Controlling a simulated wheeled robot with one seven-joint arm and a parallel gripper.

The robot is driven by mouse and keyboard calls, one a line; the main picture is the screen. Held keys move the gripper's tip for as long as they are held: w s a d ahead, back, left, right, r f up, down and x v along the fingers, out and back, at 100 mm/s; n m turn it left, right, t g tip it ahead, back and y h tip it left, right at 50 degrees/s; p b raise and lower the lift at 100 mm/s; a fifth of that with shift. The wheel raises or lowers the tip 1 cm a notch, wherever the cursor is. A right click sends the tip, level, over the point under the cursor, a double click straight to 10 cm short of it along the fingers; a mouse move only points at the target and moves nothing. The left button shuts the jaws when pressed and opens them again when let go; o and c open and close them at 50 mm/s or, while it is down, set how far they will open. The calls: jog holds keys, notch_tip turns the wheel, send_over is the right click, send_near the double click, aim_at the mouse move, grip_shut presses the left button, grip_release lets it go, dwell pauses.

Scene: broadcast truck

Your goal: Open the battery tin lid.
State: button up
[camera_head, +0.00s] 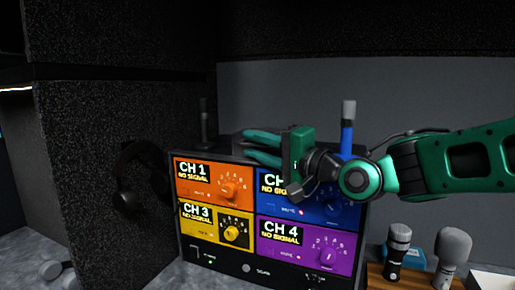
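My gripper (248,145) is in front of the upper edge of a black receiver unit, its two green fingers pointing left. The fingers are apart with a dark gap between them, and I see nothing held in them. I cannot make out a battery tin or its lid in this view. My gripper and wrist hide part of the unit's top and its CH 2 panel.
The black receiver unit (246,268) has four coloured channel panels with knobs and two upright antennas, one blue (347,136). Headphones (126,190) hang at its left. Microphones (396,250) stand in a wooden holder (377,275) at lower right. Dark speckled walls close in on the left.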

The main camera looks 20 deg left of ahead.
grip_shut()
jog(key=shift+f, duration=0.2)
dwell(1.2)
